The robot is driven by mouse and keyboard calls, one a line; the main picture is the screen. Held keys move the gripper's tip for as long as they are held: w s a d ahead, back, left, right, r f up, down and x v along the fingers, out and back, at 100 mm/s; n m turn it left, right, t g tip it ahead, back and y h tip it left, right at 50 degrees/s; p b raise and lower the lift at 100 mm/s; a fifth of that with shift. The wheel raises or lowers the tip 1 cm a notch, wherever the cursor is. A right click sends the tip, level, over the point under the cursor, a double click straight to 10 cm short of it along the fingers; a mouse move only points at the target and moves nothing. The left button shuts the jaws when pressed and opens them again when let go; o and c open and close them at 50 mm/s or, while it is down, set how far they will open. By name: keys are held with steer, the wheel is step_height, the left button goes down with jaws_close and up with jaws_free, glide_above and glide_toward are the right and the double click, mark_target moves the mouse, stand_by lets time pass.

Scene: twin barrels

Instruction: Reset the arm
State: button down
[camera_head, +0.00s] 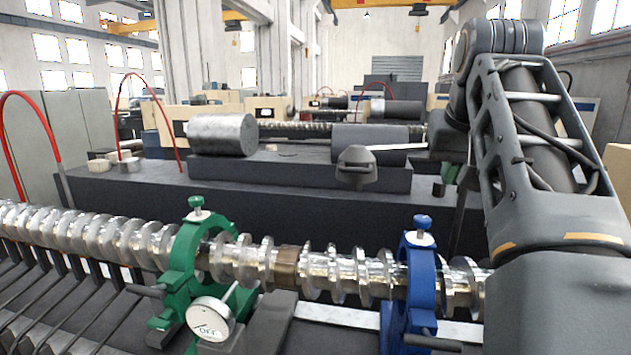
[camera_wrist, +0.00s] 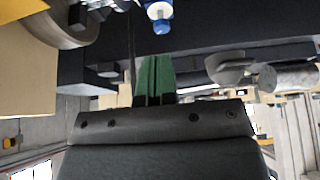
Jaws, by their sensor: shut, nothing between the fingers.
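My arm fills the right side of the head view, rising from the lower right, bending at the top and coming down behind its own link. My gripper (camera_head: 449,176) hangs low beyond that link, its green fingers pointing down, partly hidden. In the wrist view my gripper (camera_wrist: 154,80) shows two green fingers pressed together, with nothing between them. It is clear of the machine parts. A blue clamp ring (camera_head: 421,275) stands around the shiny crankshaft-like screw (camera_head: 335,275), left of my arm; its blue knob (camera_wrist: 161,18) shows at the top of the wrist view.
A green clamp ring (camera_head: 185,265) with a round dial marked OFF (camera_head: 210,319) stands left of the blue one. Behind is a long dark machine bed (camera_head: 240,205) bearing a metal cylinder (camera_head: 222,135) and a grey handle part (camera_head: 356,168). Red hoses (camera_head: 42,125) arch at left.

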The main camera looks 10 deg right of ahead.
steer(key=s+a+f+n+b, duration=0.1)
steer(key=a+f, duration=0.4)
steer(key=f, duration=0.7)
steer(key=s+a+f+n+y+b, duration=0.1)
steer(key=a+f, duration=0.4)
steer(key=f, duration=0.8)
steer(key=s+a+f+n+y+b, duration=0.1)
steer(key=a+f, duration=0.4)
steer(key=f, duration=0.8)
steer(key=shift+s+n+b, duration=0.65)
steer(key=shift+s+n, duration=0.05)
steer(key=shift+n, duration=0.3)
